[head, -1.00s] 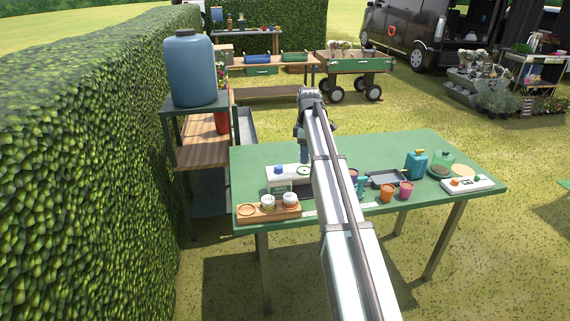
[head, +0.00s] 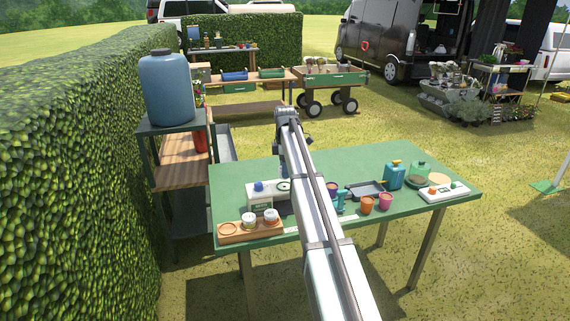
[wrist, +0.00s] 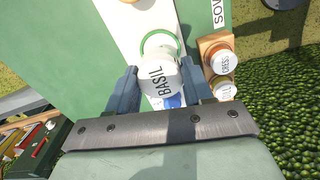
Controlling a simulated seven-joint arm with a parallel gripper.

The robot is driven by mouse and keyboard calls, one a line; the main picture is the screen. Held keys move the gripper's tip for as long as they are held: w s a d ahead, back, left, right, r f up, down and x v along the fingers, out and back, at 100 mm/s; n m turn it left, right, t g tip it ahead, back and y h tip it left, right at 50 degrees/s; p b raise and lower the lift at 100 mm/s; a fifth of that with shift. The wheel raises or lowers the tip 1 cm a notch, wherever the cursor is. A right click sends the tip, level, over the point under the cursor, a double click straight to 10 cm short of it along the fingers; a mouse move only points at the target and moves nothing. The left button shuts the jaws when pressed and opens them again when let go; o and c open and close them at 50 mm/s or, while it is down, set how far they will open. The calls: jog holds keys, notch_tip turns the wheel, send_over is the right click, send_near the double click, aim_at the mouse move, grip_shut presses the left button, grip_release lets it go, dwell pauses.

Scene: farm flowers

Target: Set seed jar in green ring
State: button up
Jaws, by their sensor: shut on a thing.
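The seed jar (wrist: 158,80) has a white lid marked BASIL. My gripper (wrist: 161,88) is shut on it, with one finger on each side, in the wrist view. The green ring (wrist: 160,37) lies on a white board just beyond the jar, which covers the ring's near part. I cannot tell the jar's height above the board. In the head view the green ring (head: 284,181) is on the white unit, close to my arm. My fingers and the held jar are hidden behind my arm there.
A wooden rack (head: 233,236) at the table's front left holds two white-lidded jars; its left slot is empty. A blue knob (head: 259,187) stands beside the ring. Cups, a grey tray (head: 366,189) and a blue can (head: 394,176) stand to the right. The table's back is clear.

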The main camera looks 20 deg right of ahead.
jog(key=shift+f, duration=1.55)
jog(key=shift+f, duration=0.65)
jog(key=o, duration=0.7)
jog(key=shift+o, duration=0.2)
jog(key=shift+r, duration=0.15)
jog(key=shift+r, duration=5.4)
jog(key=shift+a, duration=0.15)
